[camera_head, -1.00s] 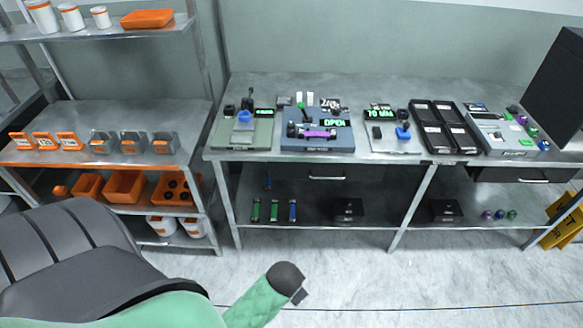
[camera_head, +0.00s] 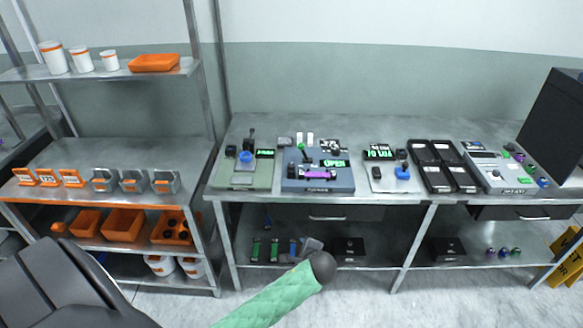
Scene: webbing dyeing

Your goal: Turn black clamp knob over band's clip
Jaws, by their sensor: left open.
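A blue-grey device (camera_head: 320,186) with a lit green "OPEN" display (camera_head: 335,163) sits mid-bench. A purple band piece (camera_head: 318,174) lies across it, with dark parts at its ends. Small black parts stand on this device, but they are too small to tell which is the clamp knob or the clip. My left gripper (camera_head: 311,246) shows small and grey past the dark end of my green-sleeved arm. It is open, in front of the lower shelf and below the bench top in the picture, apart from the device.
A green-based device (camera_head: 240,176) stands left of the blue-grey one, and a blue-knobbed device (camera_head: 403,172) stands right. Black trays (camera_head: 437,178) and a dark monitor (camera_head: 553,122) are farther right. An orange-bin rack (camera_head: 123,222) stands left. The bench's front edge lies above my arm in the picture.

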